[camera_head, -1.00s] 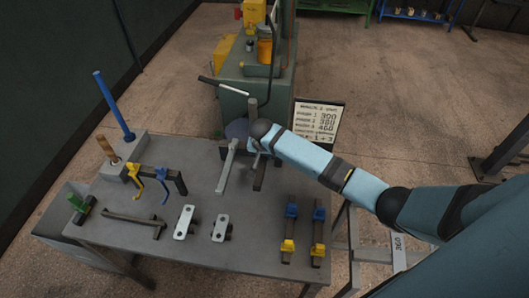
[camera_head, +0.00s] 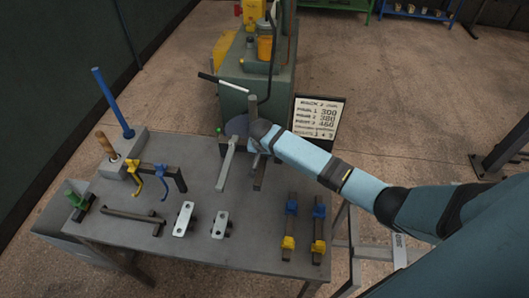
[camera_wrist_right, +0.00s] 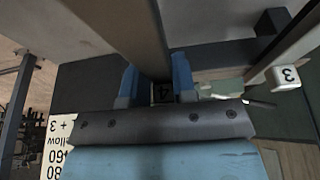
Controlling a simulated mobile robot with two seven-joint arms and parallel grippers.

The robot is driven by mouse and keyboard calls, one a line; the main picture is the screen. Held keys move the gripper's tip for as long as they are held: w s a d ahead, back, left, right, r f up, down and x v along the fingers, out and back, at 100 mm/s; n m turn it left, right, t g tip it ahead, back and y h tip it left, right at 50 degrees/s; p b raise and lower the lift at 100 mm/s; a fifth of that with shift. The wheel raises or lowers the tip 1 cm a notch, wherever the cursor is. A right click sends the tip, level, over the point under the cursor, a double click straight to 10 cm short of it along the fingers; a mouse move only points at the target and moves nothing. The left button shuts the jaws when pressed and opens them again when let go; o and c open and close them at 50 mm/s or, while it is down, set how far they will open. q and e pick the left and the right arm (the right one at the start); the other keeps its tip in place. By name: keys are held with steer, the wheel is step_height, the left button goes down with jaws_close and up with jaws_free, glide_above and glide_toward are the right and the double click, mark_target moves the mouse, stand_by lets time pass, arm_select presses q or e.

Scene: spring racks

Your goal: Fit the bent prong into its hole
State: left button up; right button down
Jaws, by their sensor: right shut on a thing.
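My right gripper (camera_head: 257,150) is at the back edge of the grey table, its wrist partly hiding what it grips. In the right wrist view the two blue fingers (camera_wrist_right: 156,85) are shut on a long grey-brown bar (camera_wrist_right: 140,35). In the head view a light grey bar (camera_head: 227,163) slants beside the gripper, and a dark bar (camera_head: 260,172) and an upright dark post (camera_head: 253,105) show close to it. I cannot tell which part is the bent prong, and no hole can be made out. My left gripper is not in view.
The table (camera_head: 190,248) carries a rail with yellow and blue hooks (camera_head: 150,180), a dark handled bar (camera_head: 133,214), two pale plates (camera_head: 184,219) and two dark bars with blue and yellow clamps (camera_head: 290,225). A green machine (camera_head: 260,85) stands behind. A blue rod (camera_head: 112,100) rises at the left.

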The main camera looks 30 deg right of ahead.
steer(key=shift+f, duration=0.1)
steer(key=c, duration=0.8)
jaws_free()
steer(key=shift+c, duration=0.2)
steer(key=b+v, duration=0.1)
steer(key=v, duration=1.3)
steer(key=shift+f, duration=0.1)
